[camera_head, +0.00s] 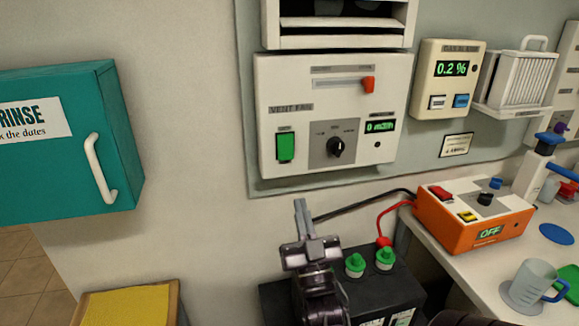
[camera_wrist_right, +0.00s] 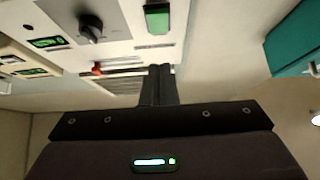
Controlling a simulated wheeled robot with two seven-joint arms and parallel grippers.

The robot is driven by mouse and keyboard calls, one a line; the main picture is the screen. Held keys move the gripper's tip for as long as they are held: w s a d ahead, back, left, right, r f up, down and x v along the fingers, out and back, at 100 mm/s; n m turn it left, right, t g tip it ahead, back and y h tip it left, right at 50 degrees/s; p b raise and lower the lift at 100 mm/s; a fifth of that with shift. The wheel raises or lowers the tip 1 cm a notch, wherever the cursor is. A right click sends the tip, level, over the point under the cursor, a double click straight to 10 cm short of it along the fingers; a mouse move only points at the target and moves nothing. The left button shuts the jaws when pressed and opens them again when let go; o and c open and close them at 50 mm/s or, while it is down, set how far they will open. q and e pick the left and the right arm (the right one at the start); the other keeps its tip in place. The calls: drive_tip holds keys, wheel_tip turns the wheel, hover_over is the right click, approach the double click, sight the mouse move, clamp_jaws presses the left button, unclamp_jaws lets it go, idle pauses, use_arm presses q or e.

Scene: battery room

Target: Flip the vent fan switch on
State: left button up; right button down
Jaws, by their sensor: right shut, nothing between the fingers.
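The vent fan panel (camera_head: 330,110) is a white box on the wall in the head view. Its green rocker switch (camera_head: 285,146) sits at the lower left of the panel. The switch also shows at the top of the right wrist view (camera_wrist_right: 157,18). A black knob (camera_head: 336,147), a small green display (camera_head: 380,127) and an orange slider (camera_head: 368,84) are on the same panel. My right gripper (camera_head: 301,204) is shut and empty, below the panel and apart from the switch. Its fingers also show in the right wrist view (camera_wrist_right: 158,72). My left gripper is not in view.
A black battery (camera_head: 275,297) with green caps stands below, close to my right gripper. An orange charger (camera_head: 450,228) reading OFF and a measuring jug (camera_head: 530,285) stand on the bench at right. A teal cabinet (camera_head: 70,165) hangs at left. The wall between is bare.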

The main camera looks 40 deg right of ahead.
sight(286, 154)
drive_tip(key=p+x, duration=0.1)
drive_tip(key=x, duration=0.2)
drive_tip(key=f+p+x, duration=0.1)
drive_tip(key=x, duration=0.2)
drive_tip(key=w+p+x, duration=0.1)
drive_tip(key=x, duration=0.3)
drive_tip(key=shift+w+d+f+p, duration=0.15)
drive_tip(key=shift+d+f+p, duration=0.2)
drive_tip(key=shift+f+p, duration=0.05)
drive_tip(key=shift+w+d+f, duration=0.15)
drive_tip(key=shift+w+d, duration=0.05)
drive_tip(key=shift+w, duration=0.15)
drive_tip(key=b, duration=0.1)
drive_tip(key=f+b, duration=0.1)
drive_tip(key=b, duration=0.1)
drive_tip(key=shift+w+d+t, duration=0.15)
drive_tip(key=shift+w+t, duration=0.15)
drive_tip(key=shift+w+r+p, duration=0.1)
drive_tip(key=shift+r+p, duration=0.25)
drive_tip(key=shift+p, duration=0.05)
